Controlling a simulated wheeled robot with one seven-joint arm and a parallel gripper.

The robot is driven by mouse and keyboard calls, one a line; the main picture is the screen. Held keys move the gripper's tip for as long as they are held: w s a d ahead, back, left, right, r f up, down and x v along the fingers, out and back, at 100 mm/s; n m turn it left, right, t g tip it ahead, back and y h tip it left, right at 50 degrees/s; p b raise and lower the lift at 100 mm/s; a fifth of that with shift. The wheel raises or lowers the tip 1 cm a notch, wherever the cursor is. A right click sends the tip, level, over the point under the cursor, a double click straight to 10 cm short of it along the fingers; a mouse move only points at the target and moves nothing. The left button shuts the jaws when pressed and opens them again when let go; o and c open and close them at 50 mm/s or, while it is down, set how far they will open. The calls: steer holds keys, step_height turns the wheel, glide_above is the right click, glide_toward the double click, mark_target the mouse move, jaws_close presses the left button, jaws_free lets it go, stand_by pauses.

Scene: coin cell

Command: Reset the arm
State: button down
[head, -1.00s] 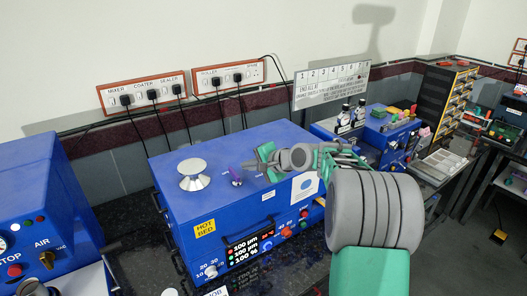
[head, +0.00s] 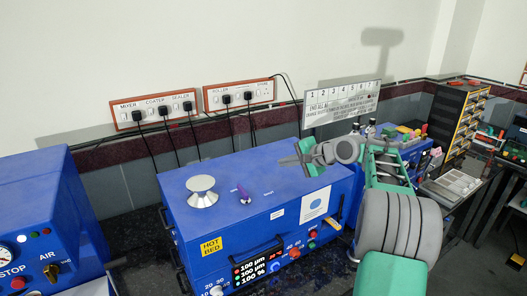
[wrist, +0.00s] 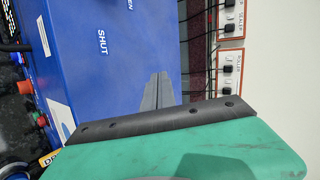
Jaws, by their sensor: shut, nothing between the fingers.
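My gripper (head: 288,161) is at the end of my grey and green arm in the head view, over the right part of the blue coater box and apart from the silver knob. In the wrist view the two grey fingers of my gripper (wrist: 158,90) lie together, with nothing between them. The blue box (head: 250,222) has a "HOT BED" label, a lit display and small knobs on its front. Its top also shows in the wrist view (wrist: 110,75), with the word "SHUT" printed on it.
A numbered white sign (head: 342,102) stands behind my arm. Socket panels (head: 155,114) with plugged cables are on the wall. Another blue machine (head: 45,215) stands at left; a drawer cabinet (head: 457,118) is at right.

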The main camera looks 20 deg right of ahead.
steer(key=s+a+n+g+h, duration=0.35)
steer(key=s+a+n, duration=0.35)
steer(key=s+a, duration=0.75)
steer(key=s+f+n+g+h, duration=0.1)
steer(key=s+f, duration=0.3)
steer(key=s, duration=0.6)
steer(key=s+f+n+g+h, duration=0.1)
steer(key=s+f+n, duration=0.3)
steer(key=s, duration=0.6)
steer(key=shift+a+f, duration=0.3)
steer(key=shift+f, duration=0.25)
